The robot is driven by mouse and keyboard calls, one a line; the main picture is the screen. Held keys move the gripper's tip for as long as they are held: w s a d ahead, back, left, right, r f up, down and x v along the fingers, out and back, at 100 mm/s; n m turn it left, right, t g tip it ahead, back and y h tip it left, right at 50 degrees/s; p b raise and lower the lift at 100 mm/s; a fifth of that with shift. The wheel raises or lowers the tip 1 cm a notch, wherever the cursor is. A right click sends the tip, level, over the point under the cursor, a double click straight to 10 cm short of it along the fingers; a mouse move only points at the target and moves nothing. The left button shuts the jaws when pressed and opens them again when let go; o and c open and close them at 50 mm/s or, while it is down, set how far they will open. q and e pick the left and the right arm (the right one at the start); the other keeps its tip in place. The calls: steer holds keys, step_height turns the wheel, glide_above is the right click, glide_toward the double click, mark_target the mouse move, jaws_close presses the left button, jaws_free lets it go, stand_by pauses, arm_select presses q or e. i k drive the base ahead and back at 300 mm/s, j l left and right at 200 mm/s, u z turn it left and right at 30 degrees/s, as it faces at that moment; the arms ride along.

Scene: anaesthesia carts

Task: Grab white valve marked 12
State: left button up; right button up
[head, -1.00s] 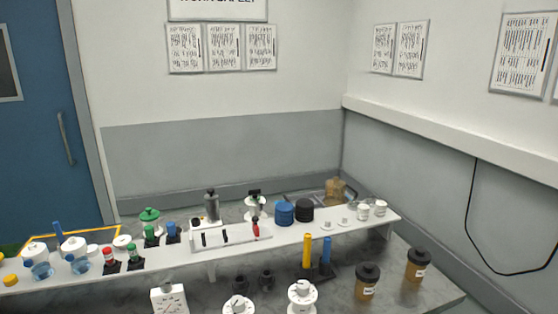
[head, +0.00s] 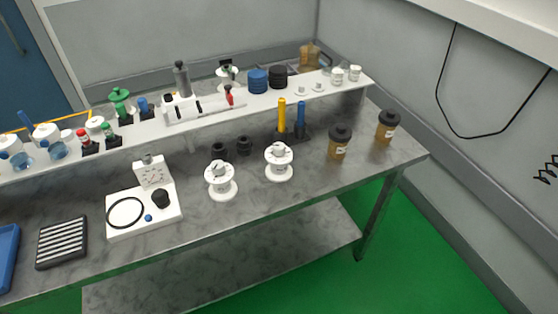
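Two white valves stand on the lower grey worktop in the head view. One white spool-shaped valve (head: 220,181) is near the middle, and a similar white valve (head: 279,163) stands to its right. Both are upright on round white bases. Small dark marks show on them, but I cannot read a number, so I cannot tell which is marked 12. Smaller white pieces (head: 337,76) sit at the right end of the raised shelf. Neither of my grippers is in view.
The worktop (head: 300,205) is bare in front of the valves. A white gauge unit (head: 144,213) stands left of them, and brown jars (head: 338,142) with black lids stand right. Yellow and blue cylinders (head: 282,117) stand behind. A raised white shelf (head: 205,122) runs along the back.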

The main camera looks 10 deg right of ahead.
mark_target(278, 170)
steer(key=j+z, duration=0.55)
steer(key=z, duration=0.2)
steer(key=j+z, duration=0.2)
steer(key=z, duration=0.15)
steer(key=k, duration=0.05)
